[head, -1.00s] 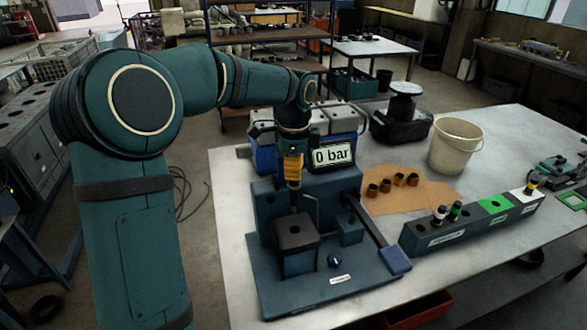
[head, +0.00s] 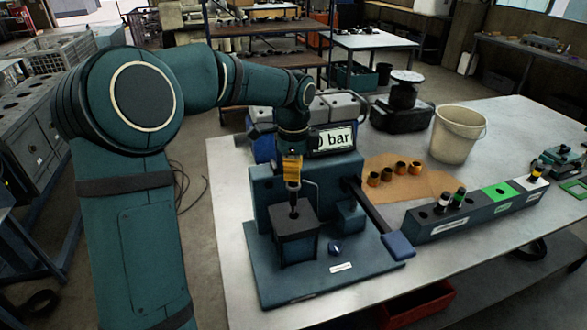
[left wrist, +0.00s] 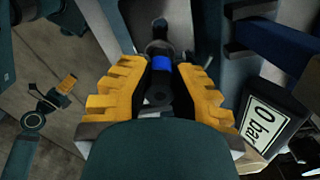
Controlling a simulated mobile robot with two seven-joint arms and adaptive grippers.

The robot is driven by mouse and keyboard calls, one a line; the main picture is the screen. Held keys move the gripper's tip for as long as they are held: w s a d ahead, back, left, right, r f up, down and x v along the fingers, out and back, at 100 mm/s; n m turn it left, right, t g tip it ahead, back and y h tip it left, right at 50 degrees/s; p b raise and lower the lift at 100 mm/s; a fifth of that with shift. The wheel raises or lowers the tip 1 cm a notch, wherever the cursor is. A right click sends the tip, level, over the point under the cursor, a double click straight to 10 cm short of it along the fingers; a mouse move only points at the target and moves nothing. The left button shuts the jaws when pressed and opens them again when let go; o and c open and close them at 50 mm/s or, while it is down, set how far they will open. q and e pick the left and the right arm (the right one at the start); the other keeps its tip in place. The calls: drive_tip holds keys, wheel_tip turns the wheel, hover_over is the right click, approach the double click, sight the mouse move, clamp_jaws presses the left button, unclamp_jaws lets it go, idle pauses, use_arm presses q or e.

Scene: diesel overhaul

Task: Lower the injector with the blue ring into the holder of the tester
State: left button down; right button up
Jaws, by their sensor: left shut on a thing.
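My left gripper (head: 293,170), with yellow fingers, is shut on the injector with the blue ring. The dark injector (head: 294,200) hangs about upright from it, its lower end at the top of the holder. In the left wrist view the blue ring (left wrist: 162,68) shows between the yellow fingers (left wrist: 160,85). The holder (head: 293,246) is a dark block on the blue tester (head: 330,272). Whether the tip is inside the holder's hole or just above it, I cannot tell. My right gripper is not in view.
The tester's lever (head: 380,225) reaches out to the right. My arm partly covers the pressure display (head: 334,140). A rack (head: 470,212) with more injectors, brass-coloured parts (head: 401,169) on a brown mat and a white bucket (head: 459,135) stand to the right.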

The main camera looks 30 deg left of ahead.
use_arm(q)
drive_tip(key=shift+p, duration=0.35)
idle(0.3)
drive_tip(key=shift+f, duration=0.15)
idle(0.4)
drive_tip(key=shift+f+b, duration=0.95)
drive_tip(key=shift+f, duration=0.85)
drive_tip(key=shift+f+b, duration=0.8)
drive_tip(key=shift+f, duration=0.7)
